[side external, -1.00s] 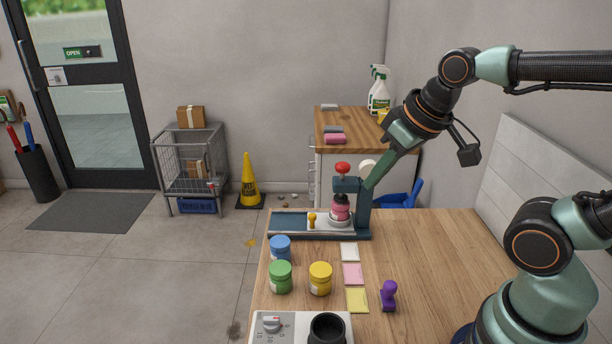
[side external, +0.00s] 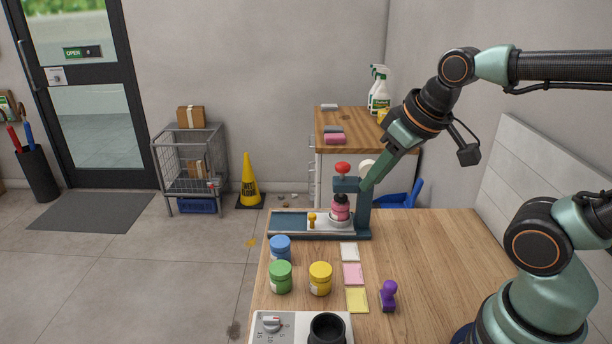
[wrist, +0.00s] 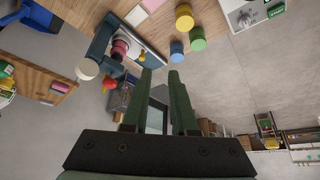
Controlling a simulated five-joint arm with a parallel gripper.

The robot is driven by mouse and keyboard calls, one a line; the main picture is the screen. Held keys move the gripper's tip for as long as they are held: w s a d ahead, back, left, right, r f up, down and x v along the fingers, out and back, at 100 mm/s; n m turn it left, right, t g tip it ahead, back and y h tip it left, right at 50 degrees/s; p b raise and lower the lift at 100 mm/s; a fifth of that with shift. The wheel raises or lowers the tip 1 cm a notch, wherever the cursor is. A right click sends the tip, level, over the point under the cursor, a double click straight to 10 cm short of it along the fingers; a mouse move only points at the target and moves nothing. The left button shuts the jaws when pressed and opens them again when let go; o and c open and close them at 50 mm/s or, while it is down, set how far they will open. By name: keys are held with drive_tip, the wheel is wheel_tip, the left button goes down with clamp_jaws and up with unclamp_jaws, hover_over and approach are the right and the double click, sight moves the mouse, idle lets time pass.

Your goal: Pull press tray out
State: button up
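The blue press (side external: 363,208) stands at the back of the wooden counter, with a red knob (side external: 342,167) on top. Its pale tray (side external: 324,226) lies on the base, carrying a yellow peg handle (side external: 312,219) on its left part. My gripper (side external: 367,186) appears beside the top of the press column in the side view; depth and contact are unclear. In the wrist view its two green fingers (wrist: 161,73) are apart with nothing between them. The press (wrist: 100,42) shows beyond, upper left.
Blue (side external: 280,247), green (side external: 280,277) and yellow (side external: 320,279) jars stand in front of the press. White, pink and yellow pads (side external: 352,273) and a purple stamp (side external: 388,295) lie to their right. The counter's right part is clear.

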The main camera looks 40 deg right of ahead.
drive_tip(key=o, duration=0.3)
drive_tip(key=shift+w+r, duration=0.15)
drive_tip(key=shift+w, duration=0.1)
drive_tip(key=g, duration=0.6)
hover_over(313, 215)
wheel_tip(313, 215, down, 9)
wheel_tip(313, 215, down, 12)
drive_tip(key=shift+w+r, duration=0.1)
drive_tip(key=shift+r, duration=0.1)
clamp_jaws()
drive_tip(key=shift+r, duration=0.1)
idle(0.4)
